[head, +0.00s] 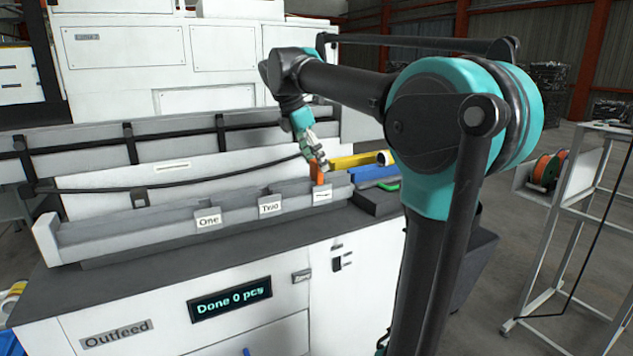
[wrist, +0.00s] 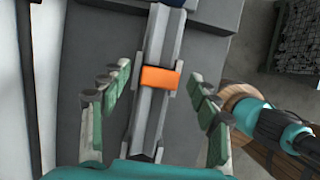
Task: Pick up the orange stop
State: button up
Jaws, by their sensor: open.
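The orange stop (wrist: 159,78) is a small block sitting across the grey V-shaped rail (wrist: 152,118) in the wrist view. In the head view the orange stop (head: 319,173) shows at the right end of the long grey trough (head: 150,222), just under my gripper. My gripper (wrist: 158,85) is open, with one finger on each side of the stop and a clear gap on both sides. In the head view my gripper (head: 322,166) points down at the stop, and its fingers partly hide it.
Labels One (head: 208,220) and Two (head: 270,207) mark the trough's front. A yellow bar (head: 352,160) and a blue piece (head: 372,173) lie right of the stop. A white machine panel (head: 170,180) stands behind the trough. A wire rack (head: 572,225) stands at right.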

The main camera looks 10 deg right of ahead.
jog(key=shift+w+d+f, duration=0.1)
jog(key=shift+d+f, duration=0.15)
jog(key=shift+f, duration=0.45)
jog(key=shift+c, duration=0.5)
grip_shut()
